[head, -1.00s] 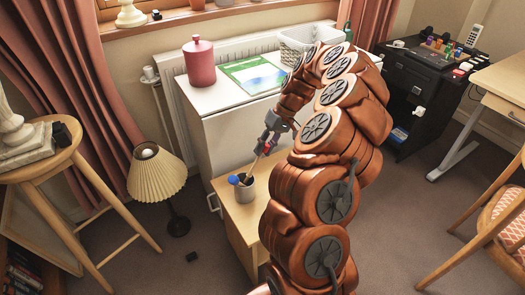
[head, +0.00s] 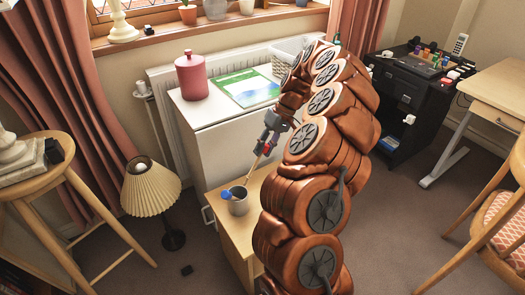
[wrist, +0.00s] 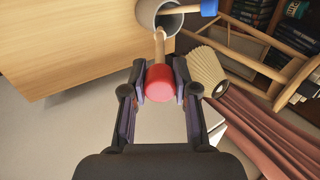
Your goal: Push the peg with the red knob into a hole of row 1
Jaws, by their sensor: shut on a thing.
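My gripper (head: 264,146) is shut on the red knob (wrist: 161,83) of a peg, which sits between the two fingertips in the wrist view. The peg's pale wooden shaft (wrist: 159,43) points down toward the grey cup (head: 238,206). Its lower end is at the cup's mouth; I cannot tell whether it is clear of the rim. A second peg with a blue knob (wrist: 208,8) leans in the cup, which also shows in the wrist view (wrist: 146,13). No holes or row numbers can be made out.
The cup stands on a small wooden cabinet (head: 238,232) beside a white cabinet (head: 222,150). A lamp (head: 150,187) stands left. Small coloured items stand on a black cabinet (head: 402,88) at the back right. Carpet is open between it and the arm.

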